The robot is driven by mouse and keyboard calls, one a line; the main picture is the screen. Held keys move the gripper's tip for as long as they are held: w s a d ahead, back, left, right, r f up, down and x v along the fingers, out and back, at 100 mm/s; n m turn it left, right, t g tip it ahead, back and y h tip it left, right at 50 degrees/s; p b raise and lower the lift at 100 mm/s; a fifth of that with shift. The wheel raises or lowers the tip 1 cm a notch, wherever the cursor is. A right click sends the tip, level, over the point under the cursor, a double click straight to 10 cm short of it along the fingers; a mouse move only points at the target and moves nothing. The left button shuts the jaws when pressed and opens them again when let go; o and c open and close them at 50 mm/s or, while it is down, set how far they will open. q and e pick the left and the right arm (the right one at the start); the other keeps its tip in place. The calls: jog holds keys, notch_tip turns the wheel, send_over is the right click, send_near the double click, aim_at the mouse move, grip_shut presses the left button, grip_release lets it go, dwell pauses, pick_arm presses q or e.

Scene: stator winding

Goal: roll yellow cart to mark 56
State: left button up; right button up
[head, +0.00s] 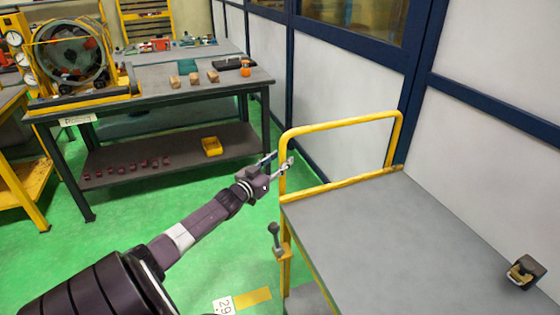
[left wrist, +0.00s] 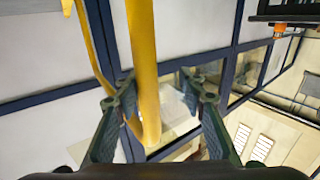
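The yellow cart (head: 370,225) has a grey top and a yellow tube handle (head: 340,124) at its far end, and it stands at the right in the head view beside the wall. My left gripper (head: 279,163) is at the handle's left upright. In the left wrist view the yellow tube (left wrist: 143,65) passes between the two spread fingers of the left gripper (left wrist: 158,92), with gaps showing on both sides. My right gripper is not in view. No mark reading 56 shows; a floor label reading 29 (head: 224,305) lies at the bottom, beside a yellow strip (head: 253,297).
A dark workbench (head: 150,80) with a stator fixture (head: 75,60), blocks and a lower shelf stands at the back left. A panelled wall (head: 490,160) runs along the cart's right. A small device (head: 523,271) sits on the cart top. Green floor is clear left of the cart.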

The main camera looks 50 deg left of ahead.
pick_arm(q)
jog(key=shift+w+r, duration=0.1)
jog(key=shift+w, duration=0.05)
jog(key=shift+d, duration=0.1)
jog(key=s+d, duration=0.2)
jog(key=s, duration=1)
jog(key=shift+w+d, duration=0.1)
dwell(0.4)
